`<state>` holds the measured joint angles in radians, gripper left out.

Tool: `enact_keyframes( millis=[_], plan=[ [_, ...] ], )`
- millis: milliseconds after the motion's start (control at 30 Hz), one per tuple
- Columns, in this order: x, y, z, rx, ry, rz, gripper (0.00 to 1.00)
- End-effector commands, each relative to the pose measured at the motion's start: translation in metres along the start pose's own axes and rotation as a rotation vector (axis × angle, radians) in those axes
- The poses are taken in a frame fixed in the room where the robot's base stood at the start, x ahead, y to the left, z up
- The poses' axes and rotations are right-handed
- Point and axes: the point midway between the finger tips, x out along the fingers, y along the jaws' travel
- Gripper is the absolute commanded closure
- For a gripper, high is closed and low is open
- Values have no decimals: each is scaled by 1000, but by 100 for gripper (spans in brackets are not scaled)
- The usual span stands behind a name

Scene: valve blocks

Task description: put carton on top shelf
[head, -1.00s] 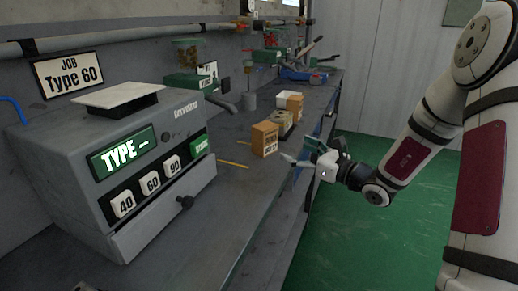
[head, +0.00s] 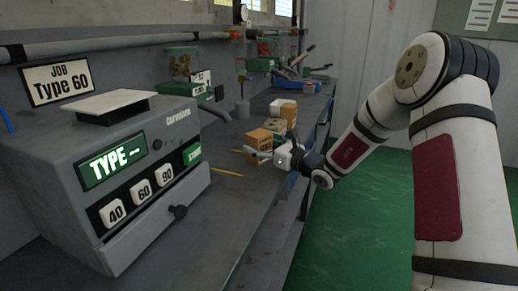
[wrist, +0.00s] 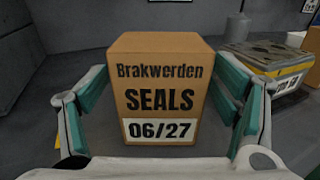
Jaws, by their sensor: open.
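A brown carton (head: 259,138) stands upright on the grey workbench. In the wrist view the carton (wrist: 160,72) faces me, with "Brakwerden SEALS 06/27" printed on it. My gripper (head: 266,154) is at the carton's near side. In the wrist view its teal-padded fingers (wrist: 160,100) are open, one on each side of the carton, with narrow gaps showing. I cannot make out a top shelf in these views.
A grey metal block with a yellow band (wrist: 275,70) lies right of the carton. A white-topped box (head: 287,108) stands behind. A grey machine (head: 150,150) with number buttons fills the left. A yellow pencil (head: 228,172) lies on the bench (head: 215,215).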

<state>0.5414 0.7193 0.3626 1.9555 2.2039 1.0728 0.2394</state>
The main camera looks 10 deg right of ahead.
Motion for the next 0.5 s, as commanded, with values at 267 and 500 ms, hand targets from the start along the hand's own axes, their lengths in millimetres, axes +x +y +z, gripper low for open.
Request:
enact_keyframes(
  millis=[267,500],
  plan=[
    [11,0,0,1,0,-1,18],
    [10,0,0,1,0,-1,52]
  ],
)
